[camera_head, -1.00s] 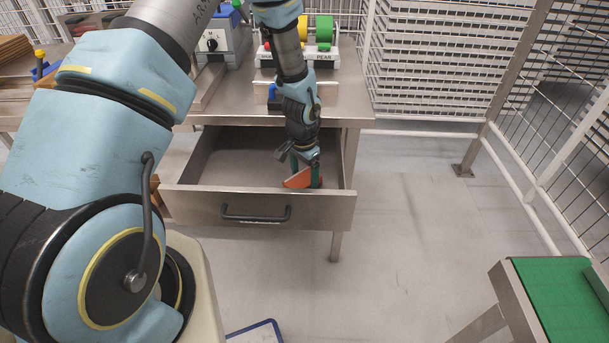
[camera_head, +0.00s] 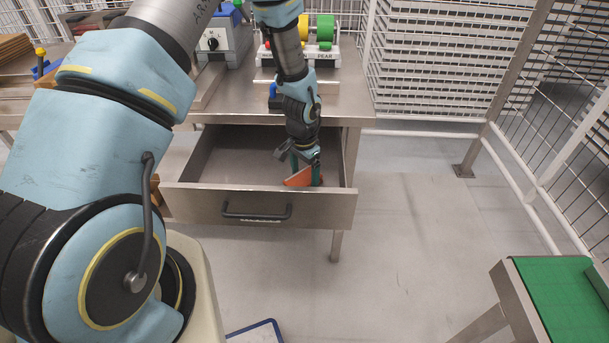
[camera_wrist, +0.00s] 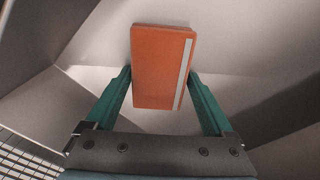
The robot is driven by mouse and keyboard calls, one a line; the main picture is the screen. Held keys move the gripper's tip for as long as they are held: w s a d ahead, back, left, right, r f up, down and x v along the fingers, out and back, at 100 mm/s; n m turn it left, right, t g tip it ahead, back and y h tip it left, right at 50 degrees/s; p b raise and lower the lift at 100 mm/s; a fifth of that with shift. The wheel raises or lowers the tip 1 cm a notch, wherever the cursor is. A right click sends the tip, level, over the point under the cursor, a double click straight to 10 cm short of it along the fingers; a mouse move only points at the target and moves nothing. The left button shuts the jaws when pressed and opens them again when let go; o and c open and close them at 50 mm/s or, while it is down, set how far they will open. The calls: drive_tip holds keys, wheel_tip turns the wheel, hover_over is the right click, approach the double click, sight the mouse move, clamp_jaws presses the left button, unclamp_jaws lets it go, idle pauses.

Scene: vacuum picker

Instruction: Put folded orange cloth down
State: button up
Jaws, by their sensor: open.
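The folded orange cloth (camera_wrist: 160,68) is a flat rectangle with a pale stripe along its right side in the wrist view. It is in the open drawer (camera_head: 193,200), near the drawer's front right corner. The cloth also shows low between the fingers in the head view (camera_head: 298,178). In the head view my gripper (camera_head: 305,173) reaches down into the drawer. Whether the cloth lies fully flat on the drawer floor is hard to tell.
The drawer's front panel with a dark handle (camera_head: 257,212) stands close in front of my gripper. The metal tabletop (camera_head: 345,95) above carries a machine with yellow and green rolls (camera_head: 323,30). The left part of the drawer is empty. A green-topped table (camera_head: 550,295) stands at right.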

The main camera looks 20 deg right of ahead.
sight(304, 177)
drive_tip(key=shift+s+p, duration=0.3)
drive_tip(key=shift+w+r, duration=0.1)
drive_tip(key=shift+r, duration=0.15)
wheel_tip(304, 177, up, 12)
drive_tip(key=b, duration=0.3)
drive_tip(key=w+a+r+n, duration=0.1)
drive_tip(key=a+r+n, duration=0.2)
drive_tip(key=a, duration=0.5)
drive_tip(key=w+a+r+n, duration=0.1)
drive_tip(key=a+r+n, duration=0.2)
drive_tip(key=a, duration=0.5)
drive_tip(key=s+a+r+n, duration=0.2)
drive_tip(key=s+a+n, duration=0.1)
drive_tip(key=a, duration=0.4)
drive_tip(key=s+a+r+n+t, duration=0.1)
drive_tip(key=s+a+r+n, duration=0.1)
drive_tip(key=a, duration=0.6)
drive_tip(key=shift+s+r+n, duration=0.3)
drive_tip(key=shift+s+n, duration=0.25)
drive_tip(key=shift+n, duration=0.35)
drive_tip(key=shift+w+d, duration=0.1)
